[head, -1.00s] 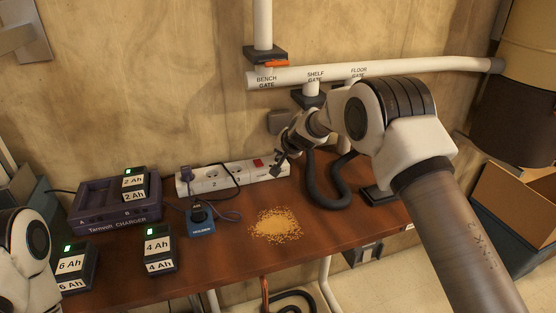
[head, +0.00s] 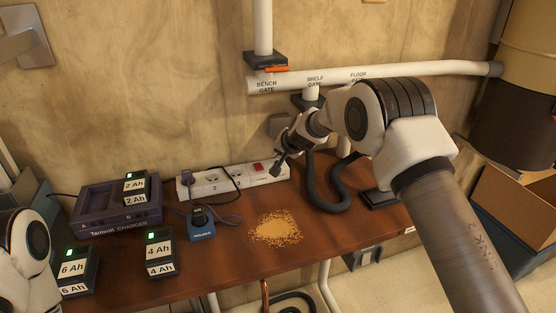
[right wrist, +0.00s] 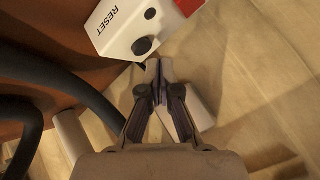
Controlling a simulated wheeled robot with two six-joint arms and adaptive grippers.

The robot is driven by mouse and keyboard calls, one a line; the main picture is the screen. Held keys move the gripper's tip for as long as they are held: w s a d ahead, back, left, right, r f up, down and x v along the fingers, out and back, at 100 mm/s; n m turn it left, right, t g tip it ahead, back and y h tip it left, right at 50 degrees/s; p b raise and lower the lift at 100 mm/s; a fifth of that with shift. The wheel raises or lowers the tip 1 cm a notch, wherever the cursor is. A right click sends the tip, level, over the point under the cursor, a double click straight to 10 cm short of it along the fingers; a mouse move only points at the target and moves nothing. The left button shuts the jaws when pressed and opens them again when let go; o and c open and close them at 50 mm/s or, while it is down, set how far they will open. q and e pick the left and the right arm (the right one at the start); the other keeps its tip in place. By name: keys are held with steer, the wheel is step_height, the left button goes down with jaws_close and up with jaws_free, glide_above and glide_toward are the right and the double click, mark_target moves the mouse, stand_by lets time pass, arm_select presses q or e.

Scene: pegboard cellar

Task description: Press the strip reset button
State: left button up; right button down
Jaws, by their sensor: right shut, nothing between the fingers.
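The white power strip (head: 225,181) lies along the back of the bench against the wall, with a red switch (head: 257,167) near its right end. In the right wrist view, the strip's end (right wrist: 120,42) carries the printed word RESET and a round black button (right wrist: 142,46). A smaller dark round spot (right wrist: 150,14) lies farther along it. My right gripper (head: 277,170) is at the strip's right end. Its fingertips (right wrist: 158,72) are shut and empty, just below the black button in the wrist picture; contact cannot be told. My left gripper is out of view.
A purple charger (head: 115,214), loose batteries (head: 160,252) and a blue plug-in device (head: 201,226) stand at the left. A sawdust pile (head: 276,228) lies in front of the strip. A dark hose (head: 328,200) curves close to my right gripper. White piping (head: 400,72) runs above.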

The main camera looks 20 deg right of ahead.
step_height(320, 180, up, 5)
steer(key=p, duration=0.4)
steer(key=shift+p, duration=0.3)
stand_by(0.5)
